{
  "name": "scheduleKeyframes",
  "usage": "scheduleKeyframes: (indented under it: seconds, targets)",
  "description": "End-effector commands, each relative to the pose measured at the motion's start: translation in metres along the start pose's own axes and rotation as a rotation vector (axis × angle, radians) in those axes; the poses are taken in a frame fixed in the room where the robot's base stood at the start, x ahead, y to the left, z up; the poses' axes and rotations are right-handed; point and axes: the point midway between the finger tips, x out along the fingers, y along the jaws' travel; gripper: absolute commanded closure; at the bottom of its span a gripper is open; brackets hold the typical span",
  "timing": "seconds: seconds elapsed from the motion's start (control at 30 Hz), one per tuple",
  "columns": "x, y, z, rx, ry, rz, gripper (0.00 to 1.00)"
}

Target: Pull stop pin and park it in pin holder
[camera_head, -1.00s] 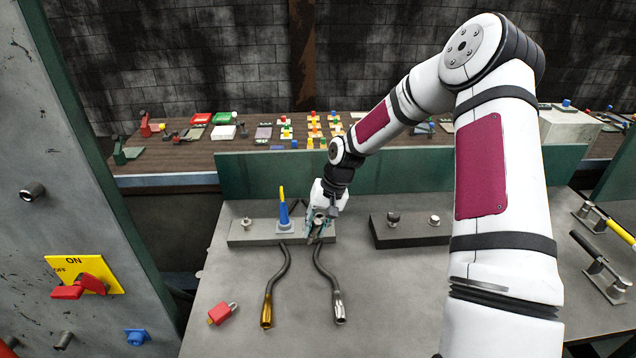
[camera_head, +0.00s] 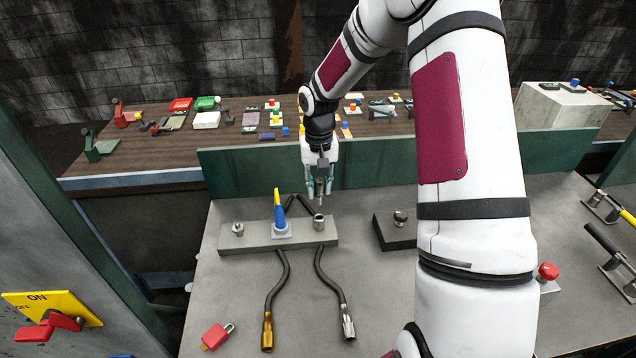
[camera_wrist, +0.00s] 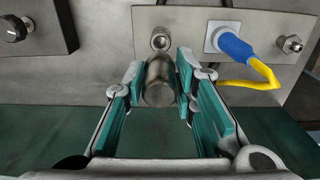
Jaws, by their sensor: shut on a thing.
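My gripper (camera_head: 320,187) is shut on a grey metal pin, the stop pin, whose tip (camera_head: 320,200) points down. In the wrist view the pin (camera_wrist: 159,82) is a smooth cylinder between the teal fingers (camera_wrist: 160,88). The pin is above a round metal socket (camera_head: 319,222) at the right end of a grey block (camera_head: 262,240); the socket shows just beyond it in the wrist view (camera_wrist: 160,40). A dark block (camera_head: 394,240) with a metal knob (camera_head: 401,217) stands to the right. I cannot tell which part is the pin holder.
A blue and yellow lever or cable piece (camera_head: 280,215) stands on the grey block, left of the socket. Two hoses (camera_head: 271,300) run toward the front. A red padlock (camera_head: 216,337) lies front left. A green upright panel (camera_head: 370,160) stands behind.

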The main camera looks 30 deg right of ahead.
Motion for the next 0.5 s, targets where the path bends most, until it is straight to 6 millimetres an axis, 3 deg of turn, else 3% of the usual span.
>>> scheduleKeyframes:
  seconds: [0.27, 0.5]
  targets:
    - [-0.004, 0.0, 0.0, 0.001, 0.002, 0.0, 1.0]
    - [0.013, -0.001, -0.001, 0.001, -0.001, -0.001, 1.0]
